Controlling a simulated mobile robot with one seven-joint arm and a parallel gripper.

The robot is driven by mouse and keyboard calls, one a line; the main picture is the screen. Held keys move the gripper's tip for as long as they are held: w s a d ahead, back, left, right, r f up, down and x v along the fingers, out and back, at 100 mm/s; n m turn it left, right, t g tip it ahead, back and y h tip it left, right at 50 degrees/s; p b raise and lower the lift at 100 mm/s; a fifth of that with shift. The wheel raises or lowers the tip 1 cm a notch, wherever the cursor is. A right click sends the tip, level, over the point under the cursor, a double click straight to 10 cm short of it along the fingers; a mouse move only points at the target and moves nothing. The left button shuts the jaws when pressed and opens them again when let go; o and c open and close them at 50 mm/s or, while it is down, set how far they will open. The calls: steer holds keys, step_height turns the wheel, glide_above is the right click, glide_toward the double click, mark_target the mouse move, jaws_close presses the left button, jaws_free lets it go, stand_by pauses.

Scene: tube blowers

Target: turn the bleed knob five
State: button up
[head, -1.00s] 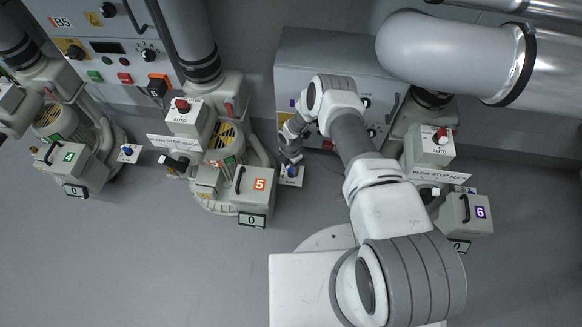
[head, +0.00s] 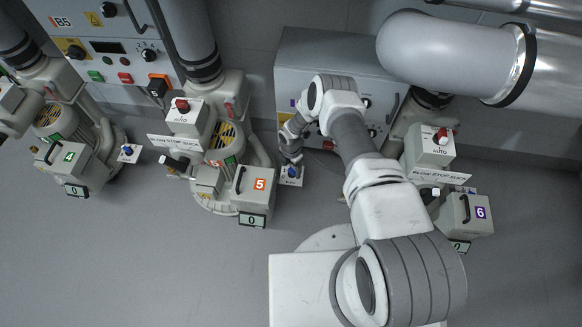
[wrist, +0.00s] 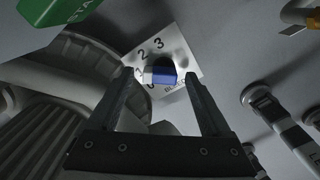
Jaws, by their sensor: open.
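The bleed knob of unit five is a small blue knob (head: 292,172) on a pale plate (head: 298,181) to the right of the blower marked 5 (head: 255,190). In the wrist view the blue knob (wrist: 163,73) has a pale face on its left side and sits on a white plate with a printed number scale (wrist: 178,50). My gripper (head: 291,160) is at the knob in the head view. In the wrist view my gripper (wrist: 158,78) is open, with one dark finger on each side of the knob. I cannot tell whether the fingers touch it.
Blower 6 (head: 466,212) stands to the right of my arm and blower 4 (head: 66,160) to the left. A grey cabinet (head: 300,60) and a large duct (head: 440,55) are behind. In the wrist view a ribbed housing (wrist: 45,95) is close on the left. The front floor is clear.

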mark_target(291, 169)
step_height(291, 169, up, 8)
steer(key=p, duration=0.3)
steer(key=shift+f, duration=0.2)
